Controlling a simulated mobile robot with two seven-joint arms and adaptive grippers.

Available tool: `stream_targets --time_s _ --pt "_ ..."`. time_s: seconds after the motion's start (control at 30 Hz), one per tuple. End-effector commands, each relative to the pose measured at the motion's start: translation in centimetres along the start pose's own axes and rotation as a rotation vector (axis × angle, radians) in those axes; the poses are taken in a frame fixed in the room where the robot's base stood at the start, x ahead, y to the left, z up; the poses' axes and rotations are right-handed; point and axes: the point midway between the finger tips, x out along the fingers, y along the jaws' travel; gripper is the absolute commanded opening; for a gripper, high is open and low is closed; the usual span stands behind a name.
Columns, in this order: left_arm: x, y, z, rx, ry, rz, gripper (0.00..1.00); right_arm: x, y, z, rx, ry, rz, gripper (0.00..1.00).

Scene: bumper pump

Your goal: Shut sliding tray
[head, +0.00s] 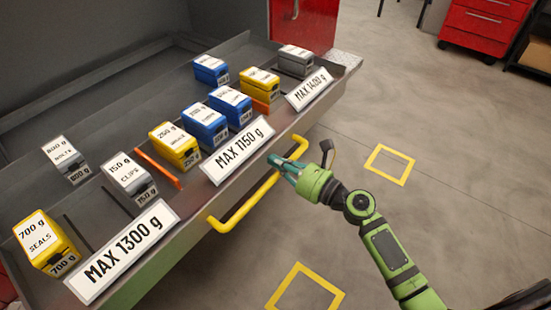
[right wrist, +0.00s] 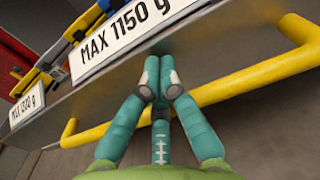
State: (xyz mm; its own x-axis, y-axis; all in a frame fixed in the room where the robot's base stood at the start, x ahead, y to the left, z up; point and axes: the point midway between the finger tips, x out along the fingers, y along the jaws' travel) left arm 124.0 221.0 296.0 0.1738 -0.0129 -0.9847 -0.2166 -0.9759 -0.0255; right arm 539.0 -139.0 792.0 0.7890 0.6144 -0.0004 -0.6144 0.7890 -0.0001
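The sliding tray (head: 192,215) is a long grey metal tray with a yellow bar handle (head: 243,206) along its front. It stands out from the grey housing behind it. My right gripper (head: 277,164) is at the right part of the handle. In the right wrist view, its teal fingers (right wrist: 164,75) are drawn together across the yellow handle (right wrist: 250,78), with their tips near the tray front. They hide the stretch of bar between them, and the fingers look closed around it. My left gripper is not in view.
Yellow, blue and grey weight-marked boxes stand on the tray, including a yellow seals box (head: 44,240) and a grey clips box (head: 127,172). Low dividers separate groups. A MAX 1150 g sign (head: 238,150) is above the handle. Open floor (head: 440,160) lies to the right.

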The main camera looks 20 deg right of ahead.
Motion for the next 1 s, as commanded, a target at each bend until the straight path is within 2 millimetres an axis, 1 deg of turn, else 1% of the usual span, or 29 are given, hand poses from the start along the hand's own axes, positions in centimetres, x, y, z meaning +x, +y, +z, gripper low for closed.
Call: stream_targets --time_s 0.1,0.47,0.63,0.77,0.87,1.0 --pt "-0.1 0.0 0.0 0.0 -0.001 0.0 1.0 0.6 0.0 0.0 0.001 0.0 0.0 0.0" --pt "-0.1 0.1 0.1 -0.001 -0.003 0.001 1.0 0.7 0.0 0.0 0.0 0.0 0.001 0.0" --pt "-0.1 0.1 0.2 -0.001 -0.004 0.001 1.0 1.4 0.1 0.0 0.001 -0.002 0.001 0.0" --pt "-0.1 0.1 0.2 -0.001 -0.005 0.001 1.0 3.0 0.0 0.1 0.0 -0.003 0.001 0.0" --pt "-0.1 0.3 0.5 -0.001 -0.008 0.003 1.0 4.8 0.1 0.2 -0.001 -0.005 0.002 0.0" --pt "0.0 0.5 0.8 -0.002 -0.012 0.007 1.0 7.9 0.1 0.3 0.001 -0.007 0.001 0.0"
